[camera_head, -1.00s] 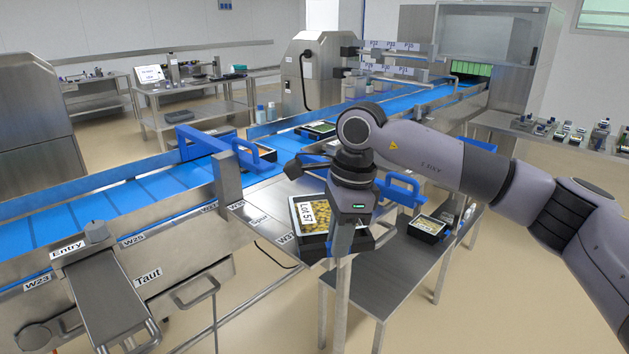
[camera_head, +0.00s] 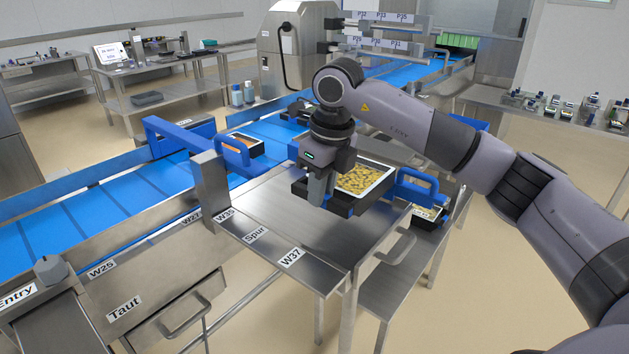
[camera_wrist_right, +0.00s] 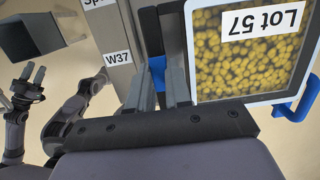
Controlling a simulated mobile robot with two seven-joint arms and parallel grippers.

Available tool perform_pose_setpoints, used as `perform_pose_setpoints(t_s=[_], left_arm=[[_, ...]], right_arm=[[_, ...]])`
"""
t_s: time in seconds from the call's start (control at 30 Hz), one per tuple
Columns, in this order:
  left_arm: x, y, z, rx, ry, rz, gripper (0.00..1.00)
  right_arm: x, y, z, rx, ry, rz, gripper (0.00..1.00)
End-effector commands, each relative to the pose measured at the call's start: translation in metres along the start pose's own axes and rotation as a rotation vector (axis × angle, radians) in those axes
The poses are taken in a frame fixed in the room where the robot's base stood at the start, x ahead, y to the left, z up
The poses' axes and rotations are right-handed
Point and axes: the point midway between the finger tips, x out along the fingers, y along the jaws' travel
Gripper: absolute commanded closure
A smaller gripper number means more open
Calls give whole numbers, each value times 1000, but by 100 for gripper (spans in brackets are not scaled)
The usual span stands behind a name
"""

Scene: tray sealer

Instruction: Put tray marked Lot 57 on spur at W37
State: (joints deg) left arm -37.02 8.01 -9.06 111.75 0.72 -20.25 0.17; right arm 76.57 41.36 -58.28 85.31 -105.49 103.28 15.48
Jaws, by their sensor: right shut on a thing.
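The tray marked Lot 57 (camera_head: 362,180) has a white rim, a clear top and yellow pieces inside. Its label (camera_wrist_right: 263,20) reads Lot 57 in the right wrist view. The W37 label (camera_head: 291,258) is on the spur's front edge, nearer than the tray. My left gripper (camera_wrist_right: 32,78) appears empty with fingers apart in the right wrist view.
A blue conveyor (camera_head: 110,205) runs along the left, with a blue guard (camera_head: 235,152) at the spur's far-left end. A blue handle (camera_head: 415,188) stands just right of the tray. Another tray (camera_head: 428,212) sits on a lower table. The spur's front half is bare.

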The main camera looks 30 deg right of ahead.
Motion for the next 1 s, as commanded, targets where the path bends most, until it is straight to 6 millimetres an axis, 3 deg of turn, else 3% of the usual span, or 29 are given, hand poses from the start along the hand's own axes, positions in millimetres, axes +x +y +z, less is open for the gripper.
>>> perform_pose_setpoints(t_s=[0.73,1.0], left_arm=[[27,1,41,-1,-7,2,60],[30,1,46,-1,-7,2,60]], right_arm=[[62,0,-9,-2,-1,-1,100],[72,0,-11,-2,-2,-1,100]])
